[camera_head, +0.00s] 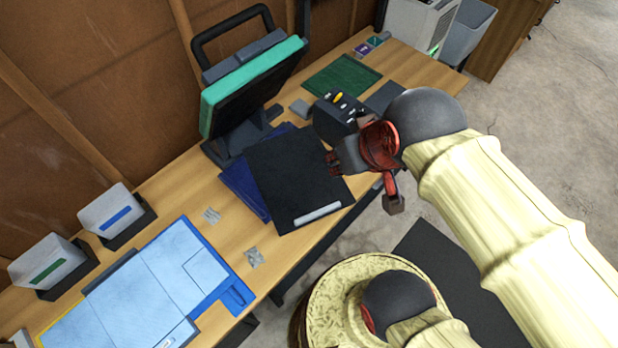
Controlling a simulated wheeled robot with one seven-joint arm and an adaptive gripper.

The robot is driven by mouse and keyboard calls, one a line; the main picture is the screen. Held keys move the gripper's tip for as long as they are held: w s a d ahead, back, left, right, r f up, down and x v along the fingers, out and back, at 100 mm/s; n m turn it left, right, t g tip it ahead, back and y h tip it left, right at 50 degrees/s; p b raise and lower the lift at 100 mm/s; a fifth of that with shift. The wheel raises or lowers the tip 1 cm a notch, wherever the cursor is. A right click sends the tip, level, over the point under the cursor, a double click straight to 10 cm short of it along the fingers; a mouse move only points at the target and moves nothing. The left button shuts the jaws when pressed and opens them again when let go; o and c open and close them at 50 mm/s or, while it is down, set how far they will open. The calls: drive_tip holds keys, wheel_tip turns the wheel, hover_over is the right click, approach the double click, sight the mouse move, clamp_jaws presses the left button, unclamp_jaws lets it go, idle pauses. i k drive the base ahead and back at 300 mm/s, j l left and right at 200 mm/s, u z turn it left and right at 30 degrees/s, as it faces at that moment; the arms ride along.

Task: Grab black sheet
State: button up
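The black sheet (290,172) lies flat on the wooden bench, with a pale label strip near its front corner. It partly covers a dark blue sheet (243,188). My gripper (364,184) is at the right of the black sheet, near the bench's front edge. Its red and dark fingers are spread apart, with nothing seen between them. It appears to be above the bench and apart from the sheet, though the exact height is hard to tell.
A green-framed press or screen (252,85) stands behind the sheet. A dark box with buttons (338,115) and a green mat (342,77) are farther right. A blue board (150,290) and two card holders (117,212) occupy the left. The bench's front edge drops to the floor.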

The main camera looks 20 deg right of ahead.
sight(290, 171)
drive_tip(key=j+z, duration=0.2)
drive_tip(key=z, duration=0.3)
drive_tip(key=k+j+z, duration=0.15)
drive_tip(key=z, duration=0.35)
drive_tip(key=k+j+z, duration=0.1)
drive_tip(key=z, duration=0.4)
drive_tip(key=k+j, duration=0.35)
drive_tip(key=k, duration=0.2)
